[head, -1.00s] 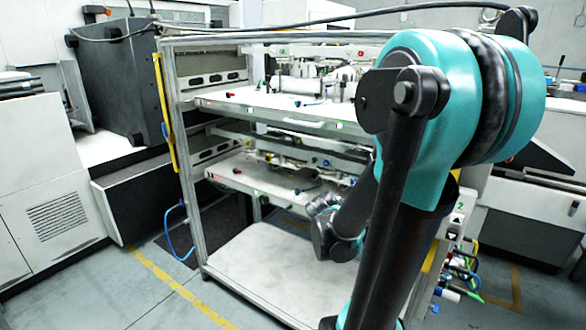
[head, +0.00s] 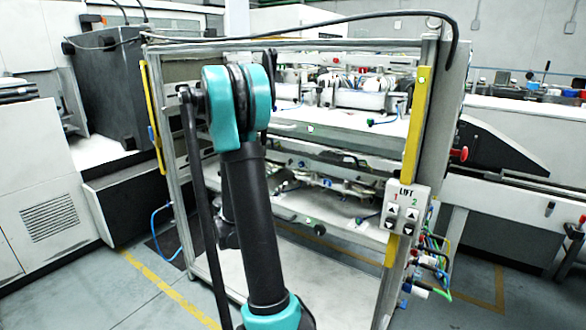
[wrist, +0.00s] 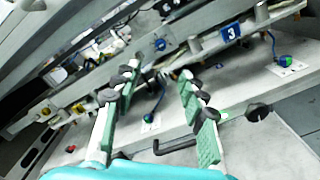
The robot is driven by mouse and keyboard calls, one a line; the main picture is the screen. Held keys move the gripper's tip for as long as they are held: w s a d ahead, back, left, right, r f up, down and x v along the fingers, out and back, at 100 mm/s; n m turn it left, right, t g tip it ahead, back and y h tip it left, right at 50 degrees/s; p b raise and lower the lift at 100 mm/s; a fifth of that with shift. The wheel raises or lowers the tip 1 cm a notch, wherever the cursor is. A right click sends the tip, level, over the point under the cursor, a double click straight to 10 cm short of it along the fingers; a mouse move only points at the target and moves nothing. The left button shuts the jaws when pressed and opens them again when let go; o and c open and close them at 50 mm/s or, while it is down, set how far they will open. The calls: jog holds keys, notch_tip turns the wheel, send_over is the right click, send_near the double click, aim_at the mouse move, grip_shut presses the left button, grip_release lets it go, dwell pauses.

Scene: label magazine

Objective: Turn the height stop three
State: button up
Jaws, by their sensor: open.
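In the wrist view a blue plate marked 3 (wrist: 230,33) is fixed to a grey rail at the upper right. A blue-and-green knob (wrist: 285,61) on a white label sits to its right, outside my right finger. Another small knob (wrist: 148,117) on a white label shows between my fingers, with a dark blue cable beside it. I cannot tell which knob belongs to the number 3. My gripper (wrist: 160,88) is open, its green fingers with black pads apart and nothing between them. In the head view my arm hides the gripper.
The metal rack (head: 186,200) has several shelves with cables and fittings. A LIFT button panel (head: 403,208) hangs on its right post, above bundled coloured hoses (head: 435,265). A black bent handle (wrist: 175,146) and a black knob (wrist: 258,112) lie near my right finger.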

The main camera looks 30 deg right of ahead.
aim_at(301, 165)
jog(key=x, duration=1.5)
jog(key=shift+s, duration=0.1)
grip_shut()
